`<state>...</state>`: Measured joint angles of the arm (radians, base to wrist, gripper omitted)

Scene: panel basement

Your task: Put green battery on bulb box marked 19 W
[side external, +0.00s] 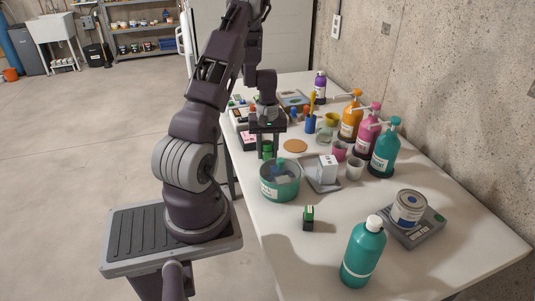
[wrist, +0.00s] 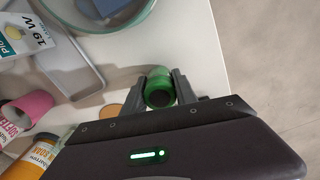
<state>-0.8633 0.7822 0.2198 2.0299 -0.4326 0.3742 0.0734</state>
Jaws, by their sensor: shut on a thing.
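My gripper (side external: 267,147) is shut on a green cylinder, the green battery (side external: 267,151), and holds it near the left edge of the table. In the wrist view the battery (wrist: 159,78) sits between the two fingertips (wrist: 163,88), its dark round end towards the camera. The white bulb box (side external: 327,168) stands on a grey plate (side external: 323,186), to the right of my gripper and nearer the side camera. In the wrist view the box (wrist: 22,36), printed "19 W", is at the upper left, partly cut off. The battery is apart from the box.
A teal pot (side external: 280,188) stands left of the bulb box. A cork disc (side external: 295,146) lies close to my gripper.

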